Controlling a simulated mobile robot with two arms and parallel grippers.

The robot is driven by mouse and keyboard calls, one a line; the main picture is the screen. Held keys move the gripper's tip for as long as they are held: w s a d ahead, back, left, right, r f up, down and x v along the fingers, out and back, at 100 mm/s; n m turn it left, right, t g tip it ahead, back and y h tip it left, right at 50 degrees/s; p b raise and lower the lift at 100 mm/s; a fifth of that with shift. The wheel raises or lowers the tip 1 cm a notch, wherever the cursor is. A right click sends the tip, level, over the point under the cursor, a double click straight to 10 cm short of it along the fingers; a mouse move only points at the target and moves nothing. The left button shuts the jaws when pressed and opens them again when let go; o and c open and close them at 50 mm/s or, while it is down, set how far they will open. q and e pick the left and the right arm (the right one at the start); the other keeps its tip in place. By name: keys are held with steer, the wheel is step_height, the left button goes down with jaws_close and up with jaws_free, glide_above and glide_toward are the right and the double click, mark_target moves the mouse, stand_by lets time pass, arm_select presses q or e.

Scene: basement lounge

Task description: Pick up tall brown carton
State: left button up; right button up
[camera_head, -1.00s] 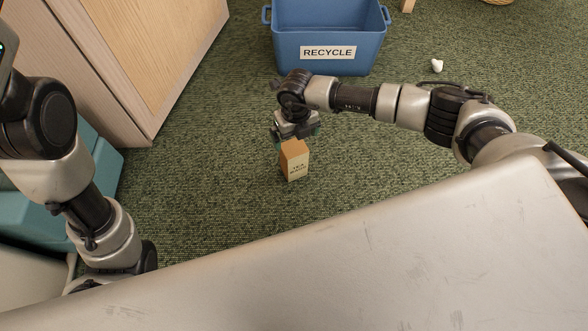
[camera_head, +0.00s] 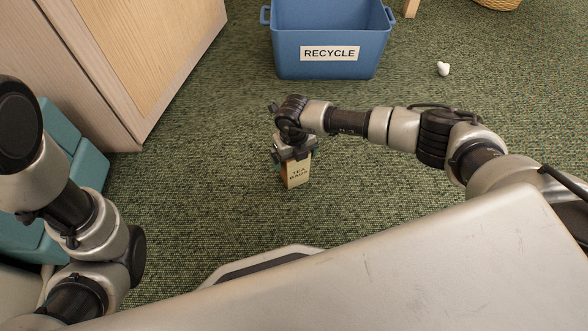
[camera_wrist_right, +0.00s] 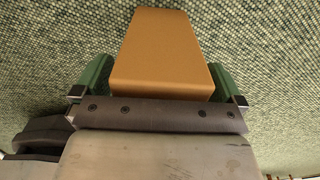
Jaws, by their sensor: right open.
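The tall brown carton (camera_head: 298,175) stands upright on the green carpet, with a pale label reading "TEA BAGS" on the side facing me. My right gripper (camera_head: 293,154) is over its top, and the carton's upper part is hidden by it in the head view. In the right wrist view the carton (camera_wrist_right: 165,55) lies between the two green fingers of the open right gripper (camera_wrist_right: 160,82). A small gap shows beside the fingers; whether either touches the carton I cannot tell. My left arm shows at the left of the head view, but its gripper is out of view.
A blue recycle bin (camera_head: 330,50) stands on the carpet beyond the carton. A wooden cabinet (camera_head: 165,60) and a teal box (camera_head: 80,150) are at the left. A small white object (camera_head: 443,69) lies at the right, and a wicker basket (camera_head: 497,4) is at the top edge.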

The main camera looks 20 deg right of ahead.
steer(key=shift+f, duration=0.2)
steer(key=c, duration=0.9)
